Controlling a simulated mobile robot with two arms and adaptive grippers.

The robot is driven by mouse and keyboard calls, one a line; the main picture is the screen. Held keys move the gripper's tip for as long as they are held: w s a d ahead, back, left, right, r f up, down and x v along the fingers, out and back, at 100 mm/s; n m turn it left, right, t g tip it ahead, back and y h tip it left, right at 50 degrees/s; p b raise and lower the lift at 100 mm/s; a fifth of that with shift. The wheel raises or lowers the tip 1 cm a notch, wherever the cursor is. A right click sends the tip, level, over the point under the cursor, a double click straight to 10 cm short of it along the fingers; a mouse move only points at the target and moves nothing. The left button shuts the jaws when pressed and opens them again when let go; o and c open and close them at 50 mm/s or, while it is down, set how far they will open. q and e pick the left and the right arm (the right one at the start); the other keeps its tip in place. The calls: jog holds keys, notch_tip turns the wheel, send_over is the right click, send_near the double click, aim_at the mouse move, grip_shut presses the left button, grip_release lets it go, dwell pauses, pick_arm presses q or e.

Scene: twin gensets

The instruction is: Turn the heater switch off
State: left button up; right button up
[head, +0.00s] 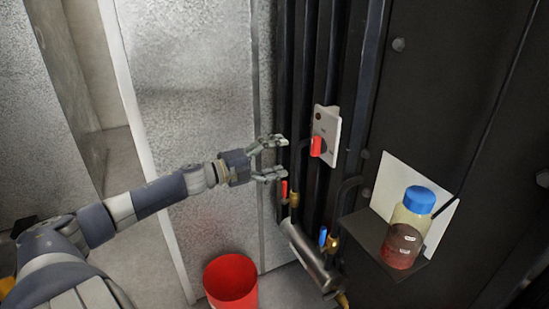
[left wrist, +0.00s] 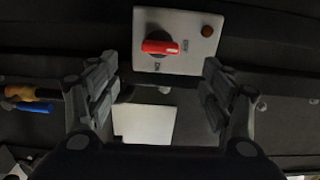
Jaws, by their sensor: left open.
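The heater switch is a red rotary knob (head: 316,147) on a pale switch plate (head: 327,124) fixed to the dark machine. In the left wrist view the red knob (left wrist: 160,47) lies on the plate (left wrist: 180,22), with its handle pointing right in the picture. A dark reddish-brown round lamp or button (left wrist: 207,31) sits at the plate's upper right. The small lettering by the knob is too small to read surely. My left gripper (head: 276,158) is open and empty, to the left of the knob and apart from it. My right gripper is not in view.
Dark vertical pipes (head: 323,60) run beside the plate. Below are a red-handled valve (head: 284,188), a blue-handled valve (head: 323,237) and a metal cylinder (head: 308,257). A blue-capped bottle (head: 405,230) stands on a shelf at right. A red bucket (head: 231,281) is on the floor.

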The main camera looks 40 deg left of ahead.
pick_arm(q)
jog(key=shift+s+a, duration=0.1)
jog(key=shift+s, duration=0.25)
dwell(0.5)
